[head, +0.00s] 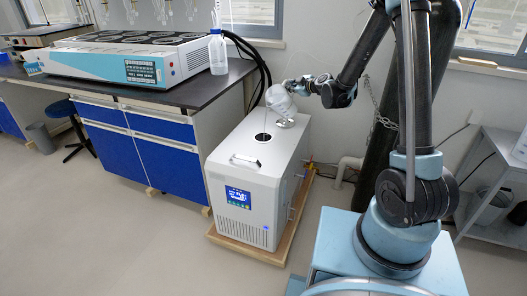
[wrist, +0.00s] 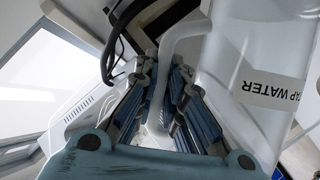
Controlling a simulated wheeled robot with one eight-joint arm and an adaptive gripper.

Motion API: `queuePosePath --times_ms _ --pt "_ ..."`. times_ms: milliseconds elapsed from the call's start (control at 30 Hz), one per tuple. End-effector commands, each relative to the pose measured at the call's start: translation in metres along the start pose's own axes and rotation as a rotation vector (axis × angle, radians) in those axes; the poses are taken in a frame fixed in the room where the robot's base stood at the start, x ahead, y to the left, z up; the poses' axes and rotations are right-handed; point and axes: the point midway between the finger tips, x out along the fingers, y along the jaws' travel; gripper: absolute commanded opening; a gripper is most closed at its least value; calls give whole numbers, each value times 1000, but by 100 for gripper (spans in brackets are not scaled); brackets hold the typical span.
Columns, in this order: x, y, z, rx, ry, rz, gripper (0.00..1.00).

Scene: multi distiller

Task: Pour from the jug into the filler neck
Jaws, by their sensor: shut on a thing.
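The jug (head: 279,99) is whitish and translucent. It is tilted in the head view, above the top of the white chiller box (head: 235,170). In the wrist view the jug (wrist: 250,55) fills the right side, with a label reading "TAP WATER". My gripper (head: 303,87) is to the right of the jug and shut on its handle (wrist: 180,45), which runs between the fingers (wrist: 165,108) in the wrist view. I cannot tell whether liquid is flowing.
A small round grey piece (head: 285,123) sits on the box top behind the opening. Left is a bench (head: 190,92) with a multi-place heater (head: 125,62) and a clear bottle (head: 217,52). Black hoses (head: 262,68) run behind the box.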

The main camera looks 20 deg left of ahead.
Motion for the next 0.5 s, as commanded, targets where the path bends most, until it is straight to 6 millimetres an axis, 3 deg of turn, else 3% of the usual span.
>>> queuePosePath --times_ms 500 --pt "-1 1 -1 -23 -1 12 0"
